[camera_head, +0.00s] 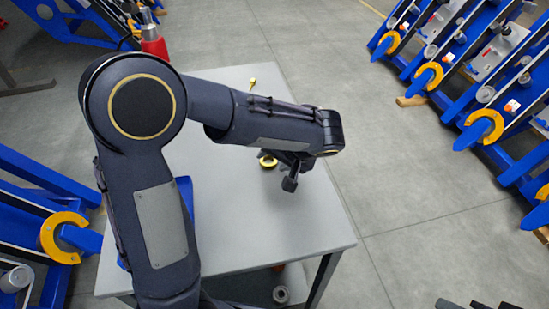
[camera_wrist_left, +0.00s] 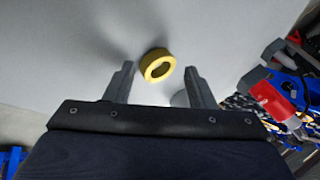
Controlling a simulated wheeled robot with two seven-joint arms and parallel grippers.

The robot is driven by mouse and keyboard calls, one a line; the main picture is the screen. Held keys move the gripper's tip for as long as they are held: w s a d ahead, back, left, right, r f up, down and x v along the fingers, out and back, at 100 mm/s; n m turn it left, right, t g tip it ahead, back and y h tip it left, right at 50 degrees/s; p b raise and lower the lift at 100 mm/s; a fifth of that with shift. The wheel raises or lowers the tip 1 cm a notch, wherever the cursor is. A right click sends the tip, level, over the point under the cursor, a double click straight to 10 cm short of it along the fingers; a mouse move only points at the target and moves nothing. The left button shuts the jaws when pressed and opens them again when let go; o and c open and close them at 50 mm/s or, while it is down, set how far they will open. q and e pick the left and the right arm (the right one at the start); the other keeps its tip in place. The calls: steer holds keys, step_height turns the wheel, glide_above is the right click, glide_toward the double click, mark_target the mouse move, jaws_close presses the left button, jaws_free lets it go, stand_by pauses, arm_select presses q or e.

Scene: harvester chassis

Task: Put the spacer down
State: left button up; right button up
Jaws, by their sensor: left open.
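The spacer is a yellow ring (camera_head: 268,161) on the grey table (camera_head: 300,230), partly hidden by my left gripper in the head view. My left gripper (camera_head: 289,178) is over the table at the ring's near right. In the left wrist view the yellow ring (camera_wrist_left: 149,58) lies on the grey surface between and slightly beyond the two fingertips. The left fingers (camera_wrist_left: 158,68) are apart, with a gap on both sides of the ring. I cannot tell the exact height of the tips over the table. My right gripper is not recognisable in view.
Blue racks with yellow clamps (camera_head: 484,128) stand along the right, and a blue frame (camera_head: 40,185) is at the left. A small gold piece (camera_head: 252,83) lies at the table's back. A red item (camera_head: 153,42) stands behind my arm. The table's near right is clear.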

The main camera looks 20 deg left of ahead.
arm_select(q)
steer(key=p+v, duration=0.1)
steer(key=v, duration=1.1)
steer(key=s+a+f+h, duration=0.1)
steer(key=s+a+h, duration=0.1)
steer(key=s, duration=0.4)
steer(key=s+a+f+t+h, duration=0.1)
steer(key=s+a+f+h, duration=0.1)
steer(key=s+h, duration=0.2)
steer(key=s+a+f+h, duration=0.1)
steer(key=s+h, duration=0.3)
steer(key=s, duration=0.4)
steer(key=shift+a+f+t, duration=0.35)
steer(key=shift+a+t, duration=0.05)
steer(key=shift+a, duration=0.3)
steer(key=shift+s+d+f+t+h, duration=0.1)
steer(key=shift+s+d+t+h, duration=0.2)
steer(key=shift+t, duration=0.2)
